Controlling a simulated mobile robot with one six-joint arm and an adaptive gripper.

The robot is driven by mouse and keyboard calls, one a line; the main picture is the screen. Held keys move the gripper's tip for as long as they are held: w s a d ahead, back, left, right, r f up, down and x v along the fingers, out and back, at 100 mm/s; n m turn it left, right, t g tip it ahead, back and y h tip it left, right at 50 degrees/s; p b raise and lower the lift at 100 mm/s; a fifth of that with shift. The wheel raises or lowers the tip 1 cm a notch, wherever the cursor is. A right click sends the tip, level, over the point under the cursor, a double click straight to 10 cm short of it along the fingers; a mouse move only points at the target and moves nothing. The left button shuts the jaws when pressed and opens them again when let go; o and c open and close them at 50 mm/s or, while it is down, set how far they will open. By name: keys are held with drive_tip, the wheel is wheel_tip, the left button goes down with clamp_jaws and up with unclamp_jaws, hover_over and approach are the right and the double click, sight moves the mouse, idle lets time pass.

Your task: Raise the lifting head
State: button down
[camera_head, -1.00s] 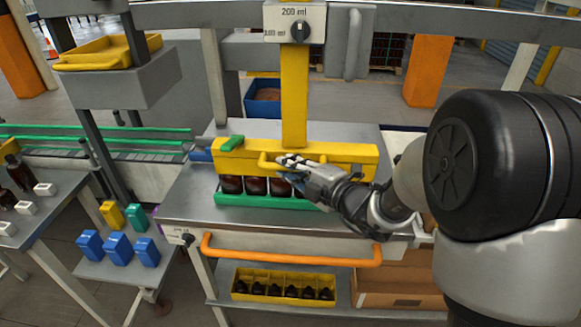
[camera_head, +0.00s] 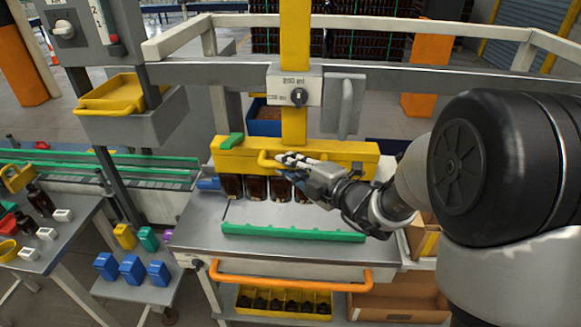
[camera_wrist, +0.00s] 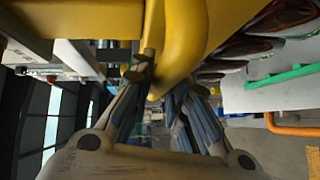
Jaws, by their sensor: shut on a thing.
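The yellow lifting head (camera_head: 325,150) hangs on its yellow post above the steel table in the head view. Several amber bottles (camera_head: 256,188) hang beneath it, clear of the green rack (camera_head: 292,232) on the table. My gripper (camera_head: 290,160) is shut on the yellow handle (camera_head: 268,158) at the front of the head. In the wrist view the handle (camera_wrist: 185,45) lies between my fingers (camera_wrist: 160,90), and bottle bottoms show at the right. The fingers hide part of the handle.
An orange rail (camera_head: 290,282) runs along the table front. A dial box (camera_head: 295,88) sits on the post above the head. A yellow crate (camera_head: 284,301) is on the lower shelf. The side table (camera_head: 50,240) at left holds bottles and white blocks.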

wheel_tip(320, 180, up, 4)
drive_tip(key=shift+w+r+p, duration=0.1)
drive_tip(key=shift+p, duration=1)
drive_tip(key=c, duration=1.6)
unclamp_jaws()
drive_tip(key=shift+o, duration=0.3)
drive_tip(key=shift+s+d, duration=0.15)
drive_tip(key=shift+s, duration=0.1)
drive_tip(key=v, duration=1.1)
drive_tip(key=shift+s+d, duration=0.15)
drive_tip(key=shift+s, duration=0.15)
